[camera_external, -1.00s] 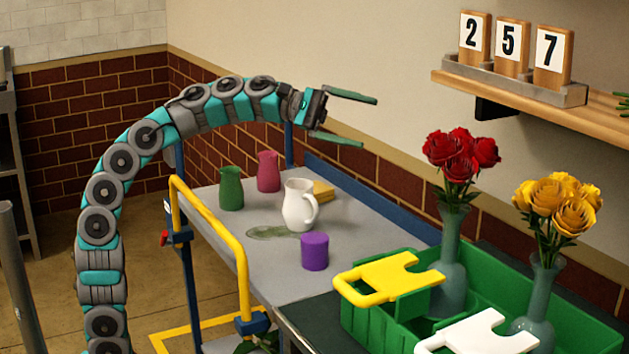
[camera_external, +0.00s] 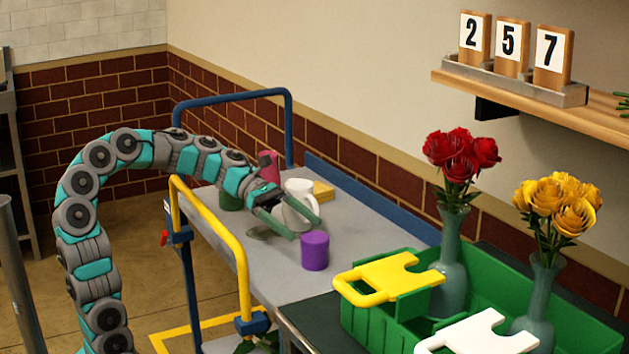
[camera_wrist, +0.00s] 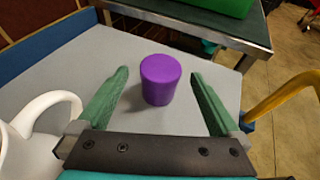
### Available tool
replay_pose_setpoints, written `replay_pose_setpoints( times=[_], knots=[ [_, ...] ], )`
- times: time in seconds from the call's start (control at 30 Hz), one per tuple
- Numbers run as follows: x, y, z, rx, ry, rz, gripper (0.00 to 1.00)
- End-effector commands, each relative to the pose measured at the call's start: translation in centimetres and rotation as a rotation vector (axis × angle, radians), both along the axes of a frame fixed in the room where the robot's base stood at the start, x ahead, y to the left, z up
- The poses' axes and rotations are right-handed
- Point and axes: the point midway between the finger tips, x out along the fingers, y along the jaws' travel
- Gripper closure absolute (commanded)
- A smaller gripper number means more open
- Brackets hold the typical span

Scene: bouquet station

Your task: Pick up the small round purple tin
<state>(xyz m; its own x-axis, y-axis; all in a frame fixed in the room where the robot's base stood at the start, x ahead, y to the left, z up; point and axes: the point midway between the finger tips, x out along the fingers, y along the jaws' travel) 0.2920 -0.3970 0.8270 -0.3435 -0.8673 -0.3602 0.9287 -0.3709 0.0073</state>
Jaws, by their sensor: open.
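The small round purple tin (camera_external: 315,251) stands upright on the grey cart top, near the end by the green crate. My gripper (camera_external: 307,228) is open and comes down over the cart from the left, with its fingers pointing toward the tin. In the wrist view, the tin (camera_wrist: 160,79) stands ahead between the two green fingers of my gripper (camera_wrist: 160,82), with a gap on each side. No finger appears to touch it.
A white pitcher (camera_external: 298,205) stands right beside my gripper; its handle (camera_wrist: 45,105) shows at left in the wrist view. Red (camera_external: 268,166) and green (camera_external: 230,200) jugs stand behind. A yellow rail (camera_external: 215,225) edges the cart. A green crate (camera_external: 378,325) stands at right.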

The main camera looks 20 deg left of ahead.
Motion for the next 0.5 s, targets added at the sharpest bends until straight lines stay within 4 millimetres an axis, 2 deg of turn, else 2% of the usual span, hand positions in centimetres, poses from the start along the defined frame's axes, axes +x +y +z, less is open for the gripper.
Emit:
replay_pose_setpoints(
  times=[0.03, 0.1, 0.5],
  knots=[
    [-0.2, -0.1, -1.2, 0.025, 0.023, -0.006, 0.00],
    [-0.5, -0.2, -2.0, 0.040, 0.038, -0.010, 0.00],
    [-1.8, -3.3, -3.3, 0.041, 0.038, -0.014, 0.00]
  ],
)
